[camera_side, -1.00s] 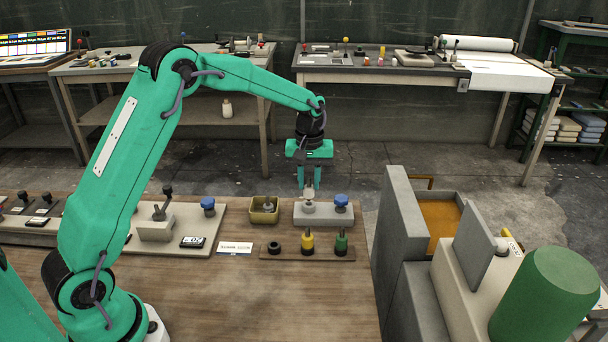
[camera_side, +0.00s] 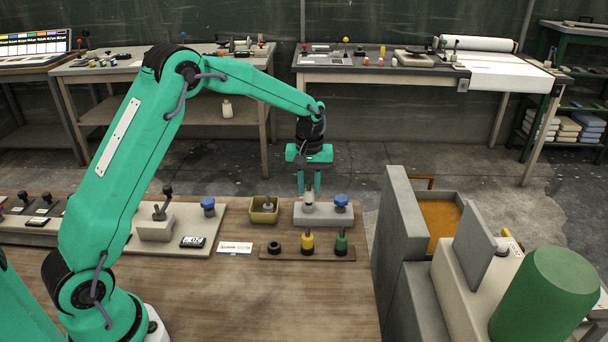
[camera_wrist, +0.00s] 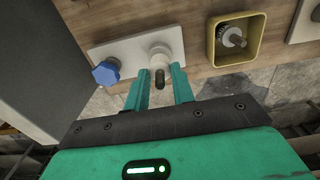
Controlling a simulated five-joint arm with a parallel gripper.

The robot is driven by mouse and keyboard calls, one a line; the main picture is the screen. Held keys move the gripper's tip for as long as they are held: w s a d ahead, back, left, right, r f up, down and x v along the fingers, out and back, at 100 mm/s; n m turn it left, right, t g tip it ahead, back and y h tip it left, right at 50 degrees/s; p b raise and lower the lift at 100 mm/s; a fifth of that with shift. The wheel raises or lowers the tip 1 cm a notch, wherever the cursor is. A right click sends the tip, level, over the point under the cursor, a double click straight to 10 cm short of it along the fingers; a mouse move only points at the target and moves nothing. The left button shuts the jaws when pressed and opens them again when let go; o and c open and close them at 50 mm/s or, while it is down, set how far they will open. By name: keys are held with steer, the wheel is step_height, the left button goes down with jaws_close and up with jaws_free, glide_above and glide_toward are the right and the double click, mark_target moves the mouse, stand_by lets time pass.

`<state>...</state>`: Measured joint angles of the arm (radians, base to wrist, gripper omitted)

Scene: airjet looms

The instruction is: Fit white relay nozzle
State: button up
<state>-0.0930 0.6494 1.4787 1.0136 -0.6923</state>
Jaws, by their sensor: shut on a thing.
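The white relay nozzle (camera_side: 309,199) is upright between the fingertips of my gripper (camera_side: 309,190), which is shut on it. It stands at the round seat on the left part of a grey block (camera_side: 324,219); whether it is fully seated I cannot tell. In the wrist view, the nozzle's pale body and dark end (camera_wrist: 159,78) show between the fingers of my gripper (camera_wrist: 160,75), over the block (camera_wrist: 123,50). A blue knob (camera_side: 341,201) is on the block to the right of the nozzle; it also shows in the wrist view (camera_wrist: 106,72).
A yellowish bin (camera_side: 253,217) with a grey part stands left of the block. In front, a wooden strip (camera_side: 290,255) holds a black ring (camera_side: 274,247), a yellow piece (camera_side: 307,243) and a green piece (camera_side: 341,244). A tall grey wall (camera_side: 402,220) stands to the right.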

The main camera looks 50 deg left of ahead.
steer(key=shift+f, duration=0.55)
steer(key=o, duration=1.1)
step_height(320, 180, up, 7)
steer(key=shift+r, duration=0.45)
